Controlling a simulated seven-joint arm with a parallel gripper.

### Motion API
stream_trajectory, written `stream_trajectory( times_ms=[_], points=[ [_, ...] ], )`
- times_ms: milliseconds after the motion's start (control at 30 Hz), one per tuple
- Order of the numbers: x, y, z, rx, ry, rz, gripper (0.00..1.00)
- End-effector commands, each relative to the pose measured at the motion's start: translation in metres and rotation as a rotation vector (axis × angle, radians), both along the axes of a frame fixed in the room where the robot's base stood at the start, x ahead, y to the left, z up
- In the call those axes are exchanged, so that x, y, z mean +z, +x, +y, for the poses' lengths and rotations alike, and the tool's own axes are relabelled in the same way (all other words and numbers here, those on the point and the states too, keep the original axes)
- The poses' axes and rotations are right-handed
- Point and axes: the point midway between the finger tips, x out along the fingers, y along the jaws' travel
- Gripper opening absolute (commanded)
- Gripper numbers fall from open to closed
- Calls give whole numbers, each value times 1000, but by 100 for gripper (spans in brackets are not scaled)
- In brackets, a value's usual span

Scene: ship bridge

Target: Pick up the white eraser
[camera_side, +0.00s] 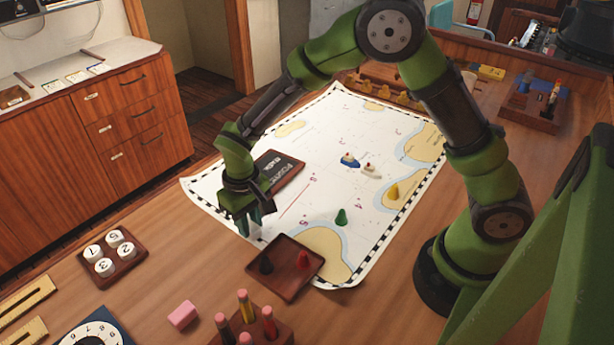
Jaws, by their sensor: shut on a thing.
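My gripper (243,226) points down at the left front part of the white chart (300,150), just behind the small brown tray. Its fingers are shut on a small pale thing that blends into the chart; it fits the white eraser, but its outline is mostly hidden by the fingers. I cannot tell whether it touches the chart or is just above it. No other white eraser shows. A pink eraser-like block (183,314) lies on the bare table at the front.
The brown tray (284,283) holds a black and a red piece. Bare table lies around the pink block.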

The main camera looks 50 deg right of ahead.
Motion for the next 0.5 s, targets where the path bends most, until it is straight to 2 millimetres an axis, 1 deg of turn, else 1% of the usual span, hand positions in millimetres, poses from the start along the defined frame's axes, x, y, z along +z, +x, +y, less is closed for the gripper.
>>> stream_trajectory(
  times_ms=[133, 233, 367, 433, 500],
  points=[
    [3, 0, 0, 0, 0, -1, 0],
    [10, 1, 0, -1, 1, -2, 0],
    [26, 1, 0, 0, 2, -5, 0],
    [39, 1, 0, 0, 2, -6, 0],
    [38, -15, -6, 0, 0, 1, 0]
  ],
)
